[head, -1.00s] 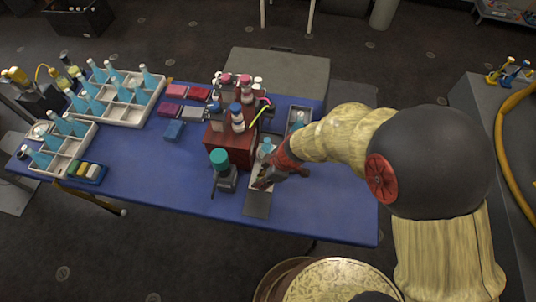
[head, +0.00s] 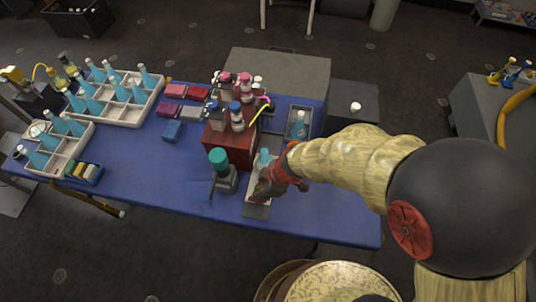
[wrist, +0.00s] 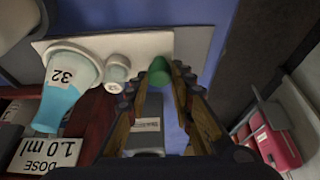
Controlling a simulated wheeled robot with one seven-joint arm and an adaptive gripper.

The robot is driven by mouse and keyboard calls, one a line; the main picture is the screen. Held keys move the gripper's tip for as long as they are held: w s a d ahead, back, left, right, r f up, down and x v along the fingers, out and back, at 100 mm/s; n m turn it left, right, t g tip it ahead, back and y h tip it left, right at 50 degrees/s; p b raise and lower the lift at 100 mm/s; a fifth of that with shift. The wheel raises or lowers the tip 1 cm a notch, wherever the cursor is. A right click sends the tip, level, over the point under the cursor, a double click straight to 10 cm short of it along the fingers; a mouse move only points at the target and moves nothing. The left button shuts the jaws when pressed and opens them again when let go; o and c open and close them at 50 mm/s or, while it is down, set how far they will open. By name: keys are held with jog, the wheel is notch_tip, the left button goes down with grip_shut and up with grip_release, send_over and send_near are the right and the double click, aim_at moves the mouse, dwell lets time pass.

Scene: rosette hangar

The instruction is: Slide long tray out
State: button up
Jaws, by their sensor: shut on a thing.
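The long tray (head: 256,210) is pale and narrow and lies on the blue table, right of the dark red box; it also shows in the wrist view (wrist: 140,45). A blue bottle (head: 263,158) stands at it, labelled 32 in the wrist view (wrist: 68,85), beside a small white-capped item (wrist: 117,68). My gripper (head: 264,188) is low at the tray's near part. In the wrist view its fingers (wrist: 160,68) close around a small green piece (wrist: 159,73) at the tray's end. My fingers hide the exact contact.
A grey bottle with a teal cap (head: 219,160) stands close left of the tray. The dark red box (head: 229,143) carries several bottles. Another grey tray (head: 308,117) with a bottle lies behind. The table's right front (head: 335,215) is clear.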

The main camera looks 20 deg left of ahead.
jog(key=shift+s+d+b, duration=0.15)
jog(key=shift+s+b, duration=0.25)
jog(key=shift+s, duration=0.75)
jog(key=shift+s+d+b, duration=0.1)
jog(key=shift+s+b, duration=0.25)
jog(key=shift+s, duration=0.8)
jog(key=o, duration=0.8)
jog(key=shift+o, duration=0.2)
notch_tip(320, 180, up, 7)
jog(key=p, duration=0.4)
